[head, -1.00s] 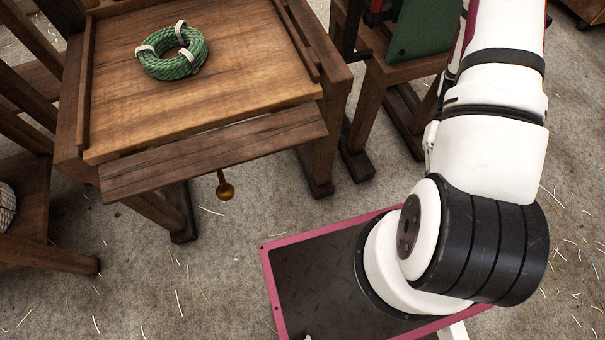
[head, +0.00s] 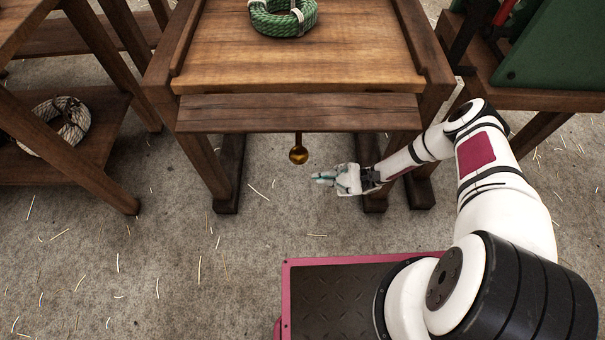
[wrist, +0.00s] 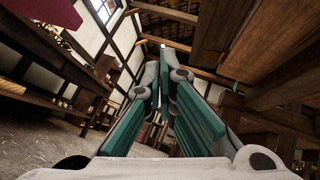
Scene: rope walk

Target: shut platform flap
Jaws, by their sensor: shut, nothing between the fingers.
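The platform flap (head: 300,113) is a dark wooden board along the front edge of a wooden table platform (head: 300,60). A brass knob (head: 298,155) hangs on a short rod below the flap's middle. My gripper (head: 318,179) is shut and empty, low in front of the table and just right of the knob, apart from it. In the wrist view the closed fingers (wrist: 160,65) point away, with dark wooden boards (wrist: 270,45) above and to the right; I cannot tell which board is the flap there.
A green rope coil (head: 283,16) lies on the platform. A shelf with a grey rope coil (head: 60,127) stands at left. A stand with a green panel (head: 560,50) is at right. The straw-strewn floor between my base (head: 340,300) and the table is clear.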

